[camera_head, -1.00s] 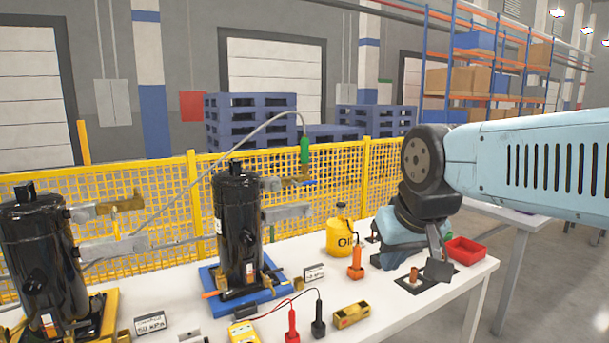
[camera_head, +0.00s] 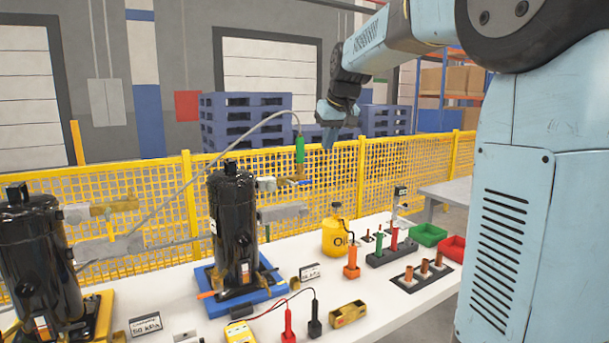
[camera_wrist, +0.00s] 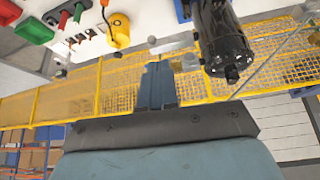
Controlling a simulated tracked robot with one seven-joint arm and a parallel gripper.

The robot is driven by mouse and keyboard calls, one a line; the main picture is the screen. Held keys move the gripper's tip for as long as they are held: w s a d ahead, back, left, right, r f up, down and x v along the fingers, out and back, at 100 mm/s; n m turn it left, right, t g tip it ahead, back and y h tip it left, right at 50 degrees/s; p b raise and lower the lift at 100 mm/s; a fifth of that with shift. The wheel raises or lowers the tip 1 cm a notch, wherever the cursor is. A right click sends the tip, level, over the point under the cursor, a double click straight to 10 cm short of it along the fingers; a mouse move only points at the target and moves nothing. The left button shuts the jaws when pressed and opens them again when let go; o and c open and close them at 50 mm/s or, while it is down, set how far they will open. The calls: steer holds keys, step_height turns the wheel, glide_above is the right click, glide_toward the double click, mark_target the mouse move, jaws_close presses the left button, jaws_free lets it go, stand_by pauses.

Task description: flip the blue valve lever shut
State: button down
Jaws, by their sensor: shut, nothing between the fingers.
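The blue valve lever (camera_head: 305,182) is a small blue strip at the brass valve (camera_head: 300,173), on the end of the pipe stub right of the middle black compressor (camera_head: 234,225). It points to the right, roughly level. A green hose fitting (camera_head: 300,150) stands upright above the valve. My gripper (camera_head: 329,142) points down, shut and empty, above and to the right of the lever in the head view, apart from it. In the wrist view its shut blue fingers (camera_wrist: 157,88) show beside the compressor top (camera_wrist: 228,62); I cannot make out the lever there.
A grey hose (camera_head: 240,128) arcs from the green fitting down to the left. A yellow mesh fence (camera_head: 340,190) runs behind the table. A yellow oil can (camera_head: 335,237), an orange-handled tool (camera_head: 351,262) and a red bin (camera_head: 452,248) stand on the white table (camera_head: 380,312).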

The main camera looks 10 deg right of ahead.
steer(key=w+d+f, duration=0.1)
steer(key=w+f, duration=0.1)
steer(key=w, duration=1)
steer(key=w+d+f+n+y, duration=0.1)
steer(key=w+f, duration=0.1)
steer(key=w, duration=1.1)
steer(key=shift+w+f, duration=0.15)
steer(key=shift+f, duration=0.1)
glide_above(306, 182)
steer(key=f, duration=0.8)
steer(key=shift+w+f, duration=0.1)
steer(key=shift+w, duration=0.1)
step_height(306, 182, down, 2)
steer(key=shift+s+f, duration=0.1)
steer(key=shift+s, duration=0.05)
steer(key=shift+s+d+f, duration=0.1)
steer(key=shift+s+f, duration=0.05)
steer(key=shift+f, duration=0.8)
